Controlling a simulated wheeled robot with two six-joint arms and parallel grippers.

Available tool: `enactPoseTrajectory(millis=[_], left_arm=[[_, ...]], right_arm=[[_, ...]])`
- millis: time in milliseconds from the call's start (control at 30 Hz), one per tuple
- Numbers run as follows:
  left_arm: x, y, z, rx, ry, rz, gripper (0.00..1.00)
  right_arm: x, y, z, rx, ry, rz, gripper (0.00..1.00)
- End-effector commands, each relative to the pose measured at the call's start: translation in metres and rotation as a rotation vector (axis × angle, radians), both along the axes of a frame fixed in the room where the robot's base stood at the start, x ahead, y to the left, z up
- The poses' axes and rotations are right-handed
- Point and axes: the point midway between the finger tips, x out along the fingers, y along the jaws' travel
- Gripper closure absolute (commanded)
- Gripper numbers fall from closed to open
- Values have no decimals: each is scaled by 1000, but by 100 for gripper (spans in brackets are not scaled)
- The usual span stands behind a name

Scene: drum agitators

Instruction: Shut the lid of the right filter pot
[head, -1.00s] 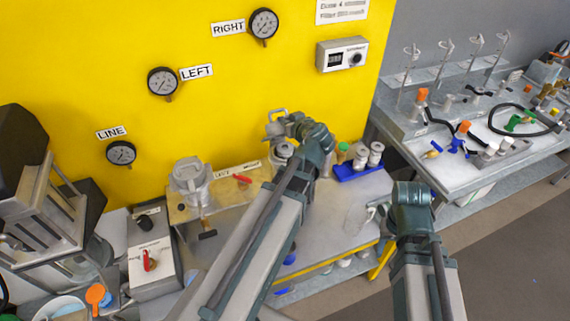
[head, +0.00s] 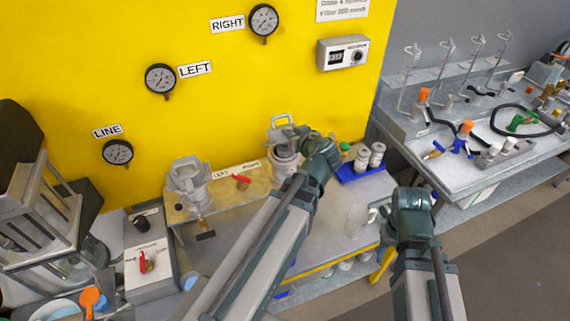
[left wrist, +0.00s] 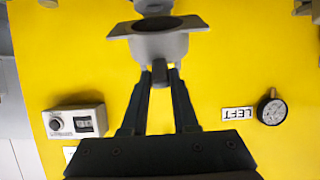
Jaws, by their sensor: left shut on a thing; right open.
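The right filter pot (head: 285,165) is a grey and white pot on the bench against the yellow panel. Its grey lid (head: 281,122) is raised above the pot's mouth. My left gripper (head: 300,133) is at the lid, above the pot. In the left wrist view the gripper (left wrist: 160,72) is shut on a small dark knob of the lid (left wrist: 158,44); the square flange shows beyond the fingertips. The wrist hides part of the pot's right side in the head view. My right gripper (head: 376,208) is open, beside a clear glass beaker (head: 356,219).
The left filter pot (head: 189,181) stands to the left, with a red-handled valve (head: 241,179) between the pots. A blue rack (head: 361,170) with white jars is close on the right. A control box (head: 149,262) stands at lower left.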

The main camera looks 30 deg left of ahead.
Motion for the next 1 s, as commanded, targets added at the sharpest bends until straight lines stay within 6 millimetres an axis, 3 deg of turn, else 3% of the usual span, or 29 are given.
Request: enactPoseTrajectory(millis=[267, 667, 933, 967, 1000], left_arm=[[-1, -2, -4, 1, 0, -1, 85], [-16, -18, -36, 1, 0, -1, 85], [-17, -20, -35, 0, -1, -1, 85], [-17, -20, -35, 0, -1, -1, 69], [-17, -20, -35, 1, 0, 0, 62]], right_arm=[[0, 0, -4, 0, 0, 0, 50], [0, 0, -36, 0, 0, 0, 50], [0, 0, -36, 0, 0, 0, 50], [0, 0, -36, 0, 0, 0, 50], [0, 0, -36, 0, 0, 0, 50]])
